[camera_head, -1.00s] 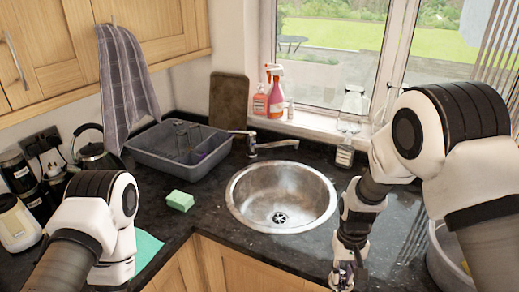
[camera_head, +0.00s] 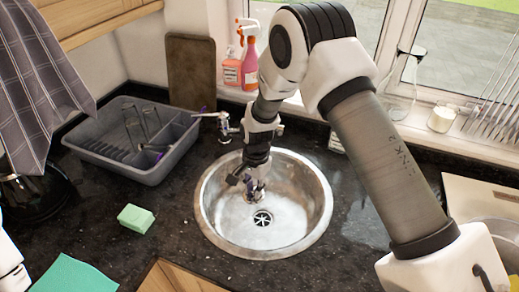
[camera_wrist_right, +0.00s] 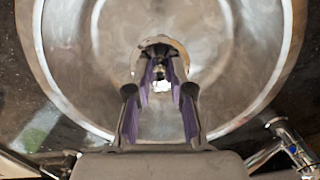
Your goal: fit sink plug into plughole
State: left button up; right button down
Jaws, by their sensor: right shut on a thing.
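The round steel sink (camera_head: 212,222) is set in the dark counter, and its plughole (camera_head: 262,218) shows as a dark slotted drain in the bowl. My right gripper (camera_head: 258,196) points down inside the bowl, just above and slightly behind the plughole. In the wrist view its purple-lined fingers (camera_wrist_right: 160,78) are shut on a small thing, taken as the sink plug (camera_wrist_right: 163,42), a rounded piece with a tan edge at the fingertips. The plug is mostly hidden by the fingers. I cannot make out the plughole in the wrist view. My left gripper is out of view.
A grey dish rack (camera_head: 128,165) stands left of the sink, with the tap (camera_head: 222,126) behind the bowl. A green sponge (camera_head: 136,218) and green cloth (camera_head: 75,275) lie on the left.

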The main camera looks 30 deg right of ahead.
pick_arm(q)
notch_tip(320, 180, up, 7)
jog(key=p, duration=0.5)
pick_arm(e)
jog(key=w+d+r+m+t, duration=0.1)
jog(key=w+d+r+m, duration=0.3)
jog(key=m, duration=0.7)
pick_arm(q)
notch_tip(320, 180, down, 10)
jog(key=b, duration=0.9)
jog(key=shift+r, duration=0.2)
pick_arm(e)
notch_tip(320, 180, down, 11)
jog(key=s, duration=0.1)
jog(key=shift+d, duration=0.35)
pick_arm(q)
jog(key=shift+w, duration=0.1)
pick_arm(e)
jog(key=c, duration=1)
grip_release()
jog(key=shift+o, duration=0.2)
jog(key=shift+s, duration=0.1)
